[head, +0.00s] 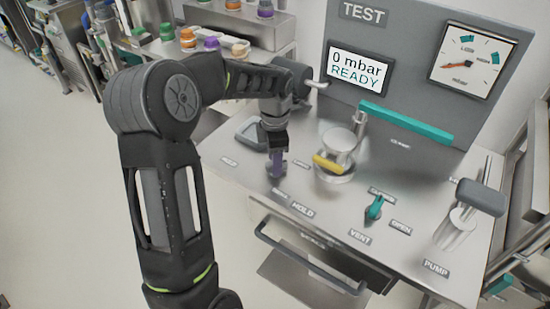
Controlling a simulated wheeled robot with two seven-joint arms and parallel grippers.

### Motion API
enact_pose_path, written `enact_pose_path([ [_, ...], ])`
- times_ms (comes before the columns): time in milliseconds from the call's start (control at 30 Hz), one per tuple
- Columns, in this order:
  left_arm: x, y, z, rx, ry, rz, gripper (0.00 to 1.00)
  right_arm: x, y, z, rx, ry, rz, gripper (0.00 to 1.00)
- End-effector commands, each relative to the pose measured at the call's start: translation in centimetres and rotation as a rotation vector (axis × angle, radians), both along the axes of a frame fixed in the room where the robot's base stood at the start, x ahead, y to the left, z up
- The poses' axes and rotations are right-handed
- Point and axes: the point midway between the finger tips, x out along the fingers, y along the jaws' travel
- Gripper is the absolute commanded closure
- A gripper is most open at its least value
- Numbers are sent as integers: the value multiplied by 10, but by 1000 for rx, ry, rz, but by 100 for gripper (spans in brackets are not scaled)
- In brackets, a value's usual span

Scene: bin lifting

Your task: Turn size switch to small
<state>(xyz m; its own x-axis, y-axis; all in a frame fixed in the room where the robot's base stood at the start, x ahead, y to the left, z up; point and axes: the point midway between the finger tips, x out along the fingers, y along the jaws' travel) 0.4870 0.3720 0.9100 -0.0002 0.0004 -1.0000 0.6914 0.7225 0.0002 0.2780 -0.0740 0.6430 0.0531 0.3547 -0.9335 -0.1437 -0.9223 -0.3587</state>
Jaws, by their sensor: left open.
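A purple switch handle (278,163) stands on the steel bench top (245,178), left of centre. Small labels lie around it, too small to read for certain. My left arm comes in from the left, and its left gripper (276,149) points down right over the purple handle. The gripper is open, with its fingertips at the handle's upper part. The fingers partly hide the handle, so I cannot tell whether they touch it. My right gripper is not in view.
A metal chamber with a yellow handle (328,163) and a raised teal bar (405,122) stand right of the gripper. A teal VENT switch (374,208) and a pump lever (480,197) are further right. The display (358,70) reads 0 mbar READY.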

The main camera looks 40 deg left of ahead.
Motion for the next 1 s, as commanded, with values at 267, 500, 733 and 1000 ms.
enact_pose_path([
  [267,0,0,0,0,0,0,65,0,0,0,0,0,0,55],
  [500,0,0,0,0,0,0,85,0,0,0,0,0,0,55],
  [733,0,0,1,0,0,0,100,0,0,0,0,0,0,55],
  [1000,0,0,1,1,-1,-1,100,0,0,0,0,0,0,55],
])
